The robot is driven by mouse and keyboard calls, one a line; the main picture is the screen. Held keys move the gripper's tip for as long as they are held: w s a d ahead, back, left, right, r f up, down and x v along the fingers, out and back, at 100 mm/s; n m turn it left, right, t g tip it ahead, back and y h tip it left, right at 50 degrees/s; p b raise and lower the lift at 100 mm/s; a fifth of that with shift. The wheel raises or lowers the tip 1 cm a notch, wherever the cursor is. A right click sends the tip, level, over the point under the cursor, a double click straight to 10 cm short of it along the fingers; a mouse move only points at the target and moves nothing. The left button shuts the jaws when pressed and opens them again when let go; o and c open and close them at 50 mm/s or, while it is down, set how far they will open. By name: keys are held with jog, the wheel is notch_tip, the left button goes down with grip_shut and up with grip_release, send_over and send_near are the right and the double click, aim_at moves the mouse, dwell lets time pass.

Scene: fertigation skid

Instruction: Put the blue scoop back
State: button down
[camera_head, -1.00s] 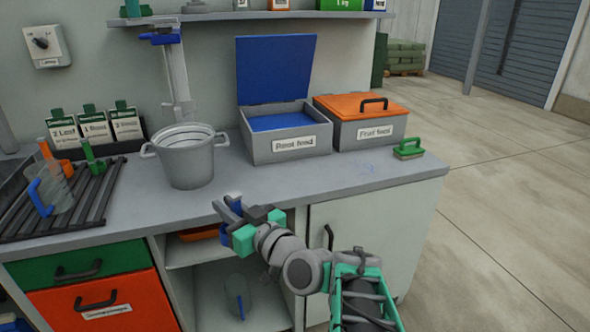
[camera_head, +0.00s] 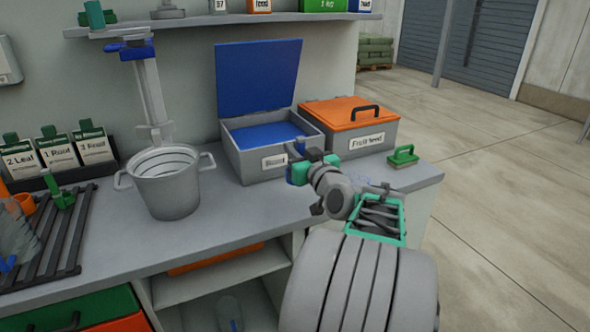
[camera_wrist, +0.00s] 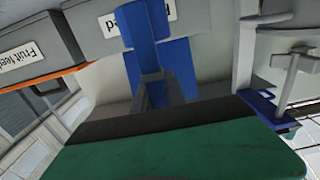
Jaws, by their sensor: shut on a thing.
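My gripper (camera_head: 303,162) is shut on the blue scoop (camera_head: 297,174), in front of the right part of the open feed box. Much of the scoop is hidden by the gripper in the head view. In the wrist view the blue scoop (camera_wrist: 146,48) extends away from my gripper toward the labelled box front. The open grey box (camera_head: 243,160) has its blue lid (camera_head: 259,77) raised at the back and blue inside. Its label is partly covered by my gripper. I cannot tell whether the scoop touches the box.
A closed box with an orange lid (camera_head: 347,112), labelled Fruit feed, stands right of the open box. A green brush (camera_head: 403,156) lies near the counter's right end. A grey pot (camera_head: 167,190) stands at left. The counter (camera_head: 235,217) between pot and front edge is clear.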

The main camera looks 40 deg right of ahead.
jog(key=shift+w+d+f+b, duration=0.15)
jog(key=shift+w+d+f, duration=0.2)
jog(key=shift+f, duration=0.7)
jog(key=shift+w+d+f+b, duration=0.15)
jog(key=shift+w+d+f, duration=0.2)
jog(key=shift+f, duration=0.7)
jog(key=shift+w+d+f+b, duration=0.15)
jog(key=shift+w+d+f, duration=0.15)
jog(key=shift+f, duration=0.75)
jog(key=shift+f, duration=0.15)
jog(key=c, duration=1.4)
grip_release()
jog(key=shift+o, duration=0.2)
jog(key=v, duration=1.2)
jog(key=shift+r, duration=0.2)
